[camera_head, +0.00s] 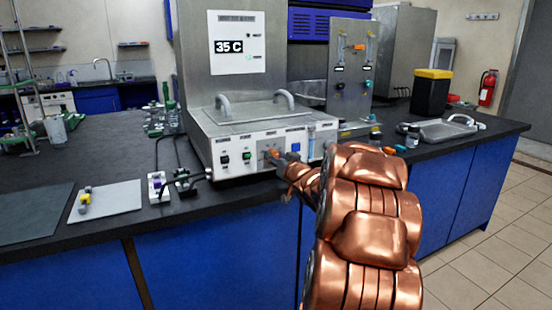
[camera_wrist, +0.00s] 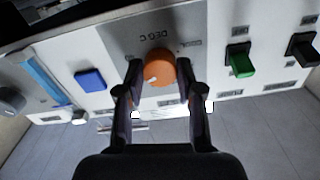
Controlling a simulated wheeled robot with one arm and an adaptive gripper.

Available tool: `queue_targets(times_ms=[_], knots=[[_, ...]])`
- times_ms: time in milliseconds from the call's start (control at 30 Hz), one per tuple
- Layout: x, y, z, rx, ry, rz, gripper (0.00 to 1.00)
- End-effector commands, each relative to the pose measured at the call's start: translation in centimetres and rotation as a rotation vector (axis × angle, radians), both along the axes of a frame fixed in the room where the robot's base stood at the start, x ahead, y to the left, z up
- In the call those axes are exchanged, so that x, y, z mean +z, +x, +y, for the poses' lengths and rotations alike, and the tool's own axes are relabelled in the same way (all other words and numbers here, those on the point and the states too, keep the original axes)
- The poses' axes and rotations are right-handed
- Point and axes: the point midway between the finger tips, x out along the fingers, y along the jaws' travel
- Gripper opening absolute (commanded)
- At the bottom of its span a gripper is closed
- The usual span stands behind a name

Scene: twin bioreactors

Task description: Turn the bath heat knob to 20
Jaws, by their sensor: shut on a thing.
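The bath heat knob is an orange round dial (camera_wrist: 159,70) with a pale pointer mark, under a "DEG C" label in the wrist view. My gripper (camera_wrist: 160,72) has one finger on each side of the knob and is shut on it. In the head view my gripper (camera_head: 277,158) reaches the front panel of the water bath (camera_head: 240,158), and the orange knob is mostly hidden there. A display (camera_head: 229,47) above the bath reads 35 C.
Green (camera_wrist: 238,57) and black (camera_wrist: 301,47) switches sit on one side of the knob in the wrist view, and a blue button (camera_wrist: 90,79) on the other. Two grey handles stand on the bath lid (camera_head: 250,107). A grey sink tray (camera_head: 440,129) lies to the right on the dark bench.

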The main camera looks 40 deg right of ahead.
Motion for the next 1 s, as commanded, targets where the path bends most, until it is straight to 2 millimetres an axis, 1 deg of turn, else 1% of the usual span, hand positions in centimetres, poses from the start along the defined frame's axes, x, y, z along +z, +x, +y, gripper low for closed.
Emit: queue_targets(times_ms=[267, 1000], knots=[[-0.15, -0.04, 0.0, -0.001, -0.139, 0.049, 0.02], [-0.39, 0.03, 0.13, 0.001, -0.792, 0.277, 0.02]])
